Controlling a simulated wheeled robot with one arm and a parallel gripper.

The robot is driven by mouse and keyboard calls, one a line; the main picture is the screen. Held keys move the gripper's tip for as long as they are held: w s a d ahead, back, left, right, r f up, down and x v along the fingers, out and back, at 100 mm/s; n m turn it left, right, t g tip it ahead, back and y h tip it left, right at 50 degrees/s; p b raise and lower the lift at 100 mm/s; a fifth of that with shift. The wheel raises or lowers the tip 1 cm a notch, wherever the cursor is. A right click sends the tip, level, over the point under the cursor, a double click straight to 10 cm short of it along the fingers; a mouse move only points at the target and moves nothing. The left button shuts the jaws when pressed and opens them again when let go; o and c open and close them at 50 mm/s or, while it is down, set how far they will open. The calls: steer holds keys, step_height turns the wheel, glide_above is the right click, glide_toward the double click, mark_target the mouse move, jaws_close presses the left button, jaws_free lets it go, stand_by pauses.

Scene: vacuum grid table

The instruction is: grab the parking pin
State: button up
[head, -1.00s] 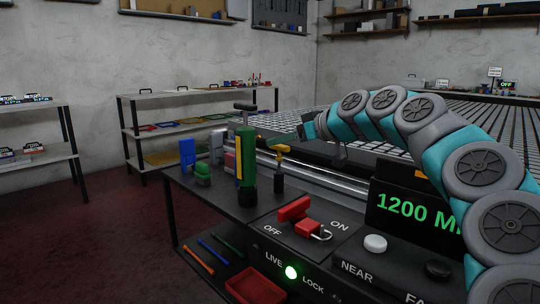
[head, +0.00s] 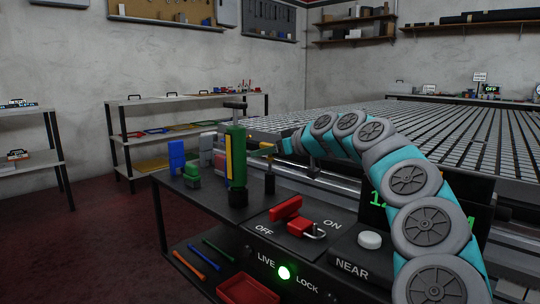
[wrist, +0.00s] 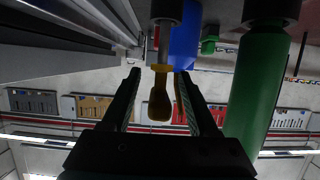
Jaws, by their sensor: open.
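The parking pin looks to be the small yellow-handled pin (wrist: 159,100), standing in a dark round holder (head: 269,184) on the black console. In the wrist view its yellow grip lies between my two fingers, with a gap on either side. In the head view its yellow top is mostly hidden by my gripper (head: 266,150). My gripper (wrist: 157,75) is open around the pin, and I cannot see either finger touching it.
A tall green cylinder with a yellow stripe (head: 237,160) stands close left of the pin; it also shows right in the wrist view (wrist: 262,90). Blue (head: 176,157) and green (head: 192,171) pieces stand further left. A red lever (head: 286,209) and padlock are in front. The slatted table lies behind.

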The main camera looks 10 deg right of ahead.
steer(key=shift+x, duration=0.85)
jaws_close()
